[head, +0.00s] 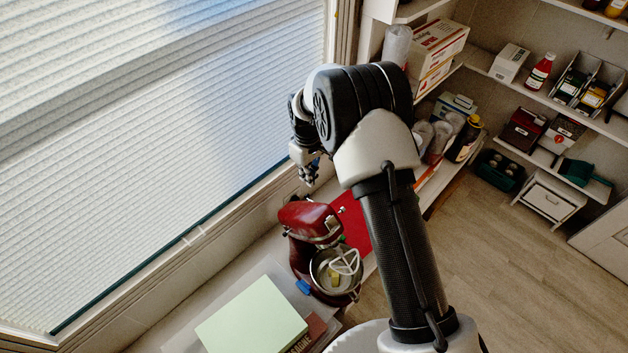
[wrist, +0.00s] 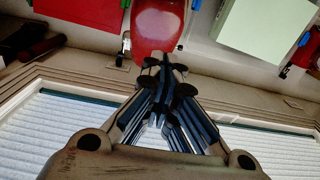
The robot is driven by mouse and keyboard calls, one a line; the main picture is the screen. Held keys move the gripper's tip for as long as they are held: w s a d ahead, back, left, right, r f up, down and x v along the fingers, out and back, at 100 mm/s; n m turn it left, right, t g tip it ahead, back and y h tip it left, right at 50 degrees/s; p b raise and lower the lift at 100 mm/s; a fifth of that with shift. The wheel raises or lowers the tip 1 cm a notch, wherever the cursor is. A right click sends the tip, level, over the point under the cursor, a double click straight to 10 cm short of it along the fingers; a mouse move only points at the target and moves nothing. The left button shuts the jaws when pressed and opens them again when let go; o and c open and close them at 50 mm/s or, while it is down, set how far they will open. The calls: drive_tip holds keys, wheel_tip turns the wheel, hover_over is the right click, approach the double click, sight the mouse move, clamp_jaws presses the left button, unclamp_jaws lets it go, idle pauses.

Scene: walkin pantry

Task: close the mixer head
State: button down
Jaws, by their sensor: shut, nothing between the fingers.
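The red stand mixer (head: 312,218) stands on the counter under the window. Its head looks tilted up, and the pale beater (head: 346,262) shows above the metal bowl (head: 322,272). Something yellow is in the bowl. In the wrist view the smooth red mixer head (wrist: 157,25) is at the top centre, just beyond the fingertips. My gripper (head: 308,177) is above and behind the mixer head in the head view, pointing down. Its fingers (wrist: 166,66) are together and empty; I cannot tell whether they touch the head.
A pale green board (head: 252,318) lies on the counter in front of the mixer. A red flat item (head: 352,222) is behind it, partly hidden by my arm. The window blind (head: 160,130) is close on the left. Stocked shelves (head: 535,95) are at the right, with open floor below.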

drive_tip(key=b, duration=0.3)
approach(310, 221)
drive_tip(key=w+f, duration=0.3)
drive_tip(key=w, duration=0.2)
drive_tip(key=shift+s+d+f, duration=0.5)
drive_tip(key=shift+s+f, duration=0.2)
drive_tip(key=shift+f, duration=0.05)
drive_tip(key=shift+s+d+f, duration=0.3)
drive_tip(key=shift+d+f, duration=0.05)
drive_tip(key=shift+f, duration=0.1)
drive_tip(key=shift+s, duration=0.15)
